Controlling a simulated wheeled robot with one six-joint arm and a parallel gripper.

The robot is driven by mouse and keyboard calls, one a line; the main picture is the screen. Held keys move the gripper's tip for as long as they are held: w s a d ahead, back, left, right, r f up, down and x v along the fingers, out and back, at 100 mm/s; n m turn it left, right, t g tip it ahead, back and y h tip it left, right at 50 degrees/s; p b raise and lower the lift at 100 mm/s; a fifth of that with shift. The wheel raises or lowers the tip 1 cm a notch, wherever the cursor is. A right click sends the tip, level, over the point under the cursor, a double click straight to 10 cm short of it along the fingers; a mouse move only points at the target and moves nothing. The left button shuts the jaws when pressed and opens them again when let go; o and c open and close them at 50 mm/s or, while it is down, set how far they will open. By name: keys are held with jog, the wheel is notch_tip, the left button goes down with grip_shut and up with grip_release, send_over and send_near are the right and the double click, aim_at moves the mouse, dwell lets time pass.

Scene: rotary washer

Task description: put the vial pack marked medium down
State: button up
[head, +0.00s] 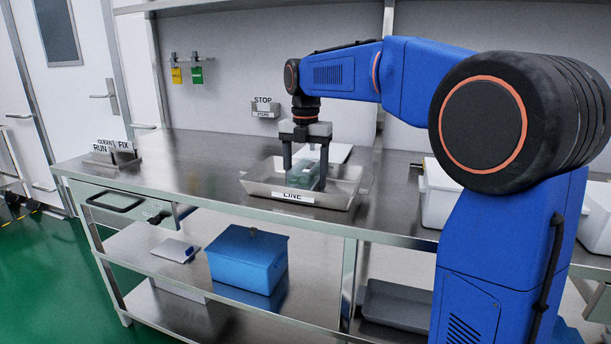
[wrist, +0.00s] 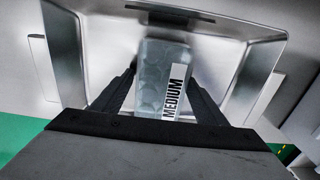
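The vial pack (wrist: 155,75) is a translucent block with a white label reading MEDIUM, seen between my fingers in the wrist view. My gripper (wrist: 162,72) has a finger against each side of it and looks shut on it. In the head view my gripper (head: 306,178) points straight down into the shallow metal tray (head: 255,187) marked LINE. The pack shows greenish (head: 302,175) between the fingers, within the tray's outline. I cannot tell whether its underside touches the tray floor.
The tray stands on a steel bench (head: 200,158) with clear room to its left. RUN, CLEAN and FIX signs (head: 112,151) stand at the bench's left end. White bins (head: 437,195) stand to the right. A blue box (head: 246,262) is on the shelf below.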

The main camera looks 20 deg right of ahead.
aim_at(306, 165)
notch_tip(306, 165, up, 12)
jog(key=shift+r, duration=0.1)
dwell(0.6)
